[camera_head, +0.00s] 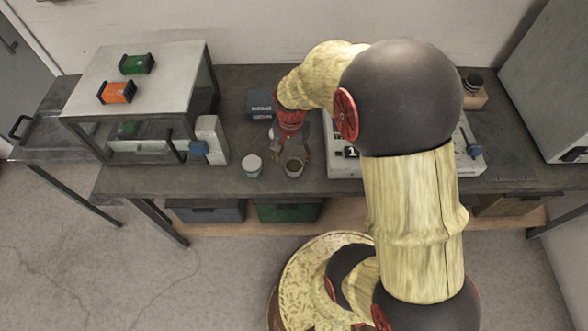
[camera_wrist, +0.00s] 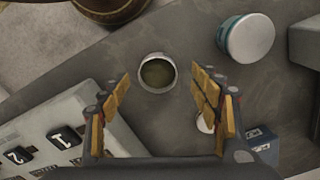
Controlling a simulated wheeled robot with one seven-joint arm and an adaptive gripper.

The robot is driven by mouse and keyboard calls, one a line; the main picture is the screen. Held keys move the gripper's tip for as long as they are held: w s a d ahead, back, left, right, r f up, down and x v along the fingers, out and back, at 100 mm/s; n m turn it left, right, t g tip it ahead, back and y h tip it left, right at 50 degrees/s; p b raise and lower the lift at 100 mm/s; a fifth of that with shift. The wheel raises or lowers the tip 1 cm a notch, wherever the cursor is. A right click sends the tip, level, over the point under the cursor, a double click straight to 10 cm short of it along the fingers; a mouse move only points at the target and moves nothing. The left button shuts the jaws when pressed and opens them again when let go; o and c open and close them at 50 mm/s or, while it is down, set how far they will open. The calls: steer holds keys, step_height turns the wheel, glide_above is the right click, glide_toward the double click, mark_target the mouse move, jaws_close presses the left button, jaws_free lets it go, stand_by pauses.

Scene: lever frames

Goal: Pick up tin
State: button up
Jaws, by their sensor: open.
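The tin (camera_head: 294,168) is a small open round can with a light rim and a dark olive inside. It stands upright on the dark workbench near the front edge. In the wrist view the tin (camera_wrist: 157,74) shows ahead of the fingertips, roughly centred between them. My gripper (camera_head: 289,151) is above and just behind the tin, pointing down. In the wrist view my gripper (camera_wrist: 162,90) is open, with a finger on each side and nothing held. I cannot tell whether the fingertips are down at the tin's height.
A white-topped jar (camera_head: 252,166) stands left of the tin; it also shows in the wrist view (camera_wrist: 250,38). A blue box (camera_head: 261,103) lies behind.

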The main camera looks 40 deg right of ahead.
mark_target(294, 167)
steer(key=f, duration=0.1)
steer(key=f+b, duration=0.1)
steer(key=f, duration=0.1)
steer(key=f+b, duration=0.1)
steer(key=f, duration=0.1)
steer(key=shift+d+f, duration=0.15)
steer(key=shift+d, duration=0.25)
steer(key=shift+w, duration=0.1)
steer(key=c, duration=0.3)
steer(key=c, duration=1)
steer(key=shift+r, duration=0.2)
